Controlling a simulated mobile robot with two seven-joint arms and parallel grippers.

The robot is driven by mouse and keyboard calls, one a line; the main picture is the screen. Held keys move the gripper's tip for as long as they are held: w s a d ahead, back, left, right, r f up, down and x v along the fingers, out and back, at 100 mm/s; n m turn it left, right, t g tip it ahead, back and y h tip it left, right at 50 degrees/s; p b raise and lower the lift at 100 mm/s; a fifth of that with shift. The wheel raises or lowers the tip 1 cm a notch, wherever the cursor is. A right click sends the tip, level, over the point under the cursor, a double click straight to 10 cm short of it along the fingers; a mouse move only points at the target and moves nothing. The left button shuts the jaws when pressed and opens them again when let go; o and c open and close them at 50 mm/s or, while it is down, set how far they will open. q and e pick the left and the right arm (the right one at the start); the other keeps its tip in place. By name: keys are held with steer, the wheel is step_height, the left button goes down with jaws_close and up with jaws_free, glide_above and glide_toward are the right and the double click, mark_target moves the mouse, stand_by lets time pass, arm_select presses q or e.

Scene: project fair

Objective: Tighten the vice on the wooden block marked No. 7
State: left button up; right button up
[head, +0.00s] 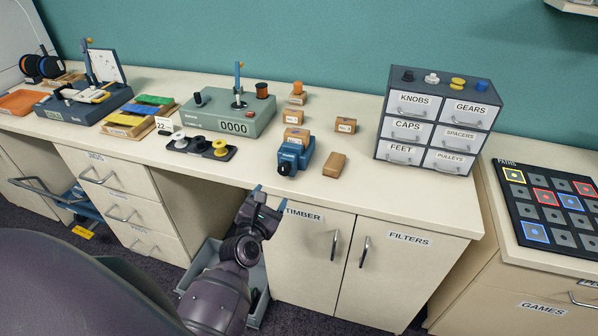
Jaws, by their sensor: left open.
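A blue vice (308,151) stands near the front edge of the counter, with a dark round part (285,168) facing the front. A wooden block (297,135) with a white label sits at the top of the vice; its label is too small to read, and I cannot tell how tightly the jaws press it. Other labelled wooden blocks stand nearby: one behind the vice (293,116) and one to the right (346,125). A plain-looking block (334,165) lies right of the vice. My left gripper (270,196) is open and empty, below and in front of the vice, apart from it.
A grey counter box (228,124) reading 0000 stands behind left, and a black tray (204,149) with spools is left of the vice. A drawer cabinet (436,134) stands right. A grey bin (257,278) is below.

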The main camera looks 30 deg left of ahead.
mark_target(283, 171)
arm_select(q)
steer(key=w+n+b, duration=0.1)
steer(key=w, duration=0.2)
steer(key=w+a+n, duration=0.1)
steer(key=w+n, duration=0.1)
steer(key=w, duration=0.1)
steer(key=w+a+n+b, duration=0.1)
steer(key=w, duration=0.2)
steer(key=shift+a+n+b, duration=0.15)
steer(key=shift+n+b, duration=0.2)
steer(key=shift+n, duration=0.05)
steer(key=shift+w+a, duration=0.1)
steer(key=shift+w, duration=0.5)
steer(key=shift+w+r, duration=0.1)
steer(key=shift+w, duration=0.05)
arm_select(e)
steer(key=f, duration=0.3)
steer(key=shift+s+f, duration=0.2)
steer(key=shift+f, duration=0.2)
arm_select(q)
steer(key=c, duration=0.9)
arm_select(e)
steer(key=shift+s+d+f, duration=0.1)
steer(key=shift+s+f, duration=0.05)
steer(key=shift+s, duration=0.35)
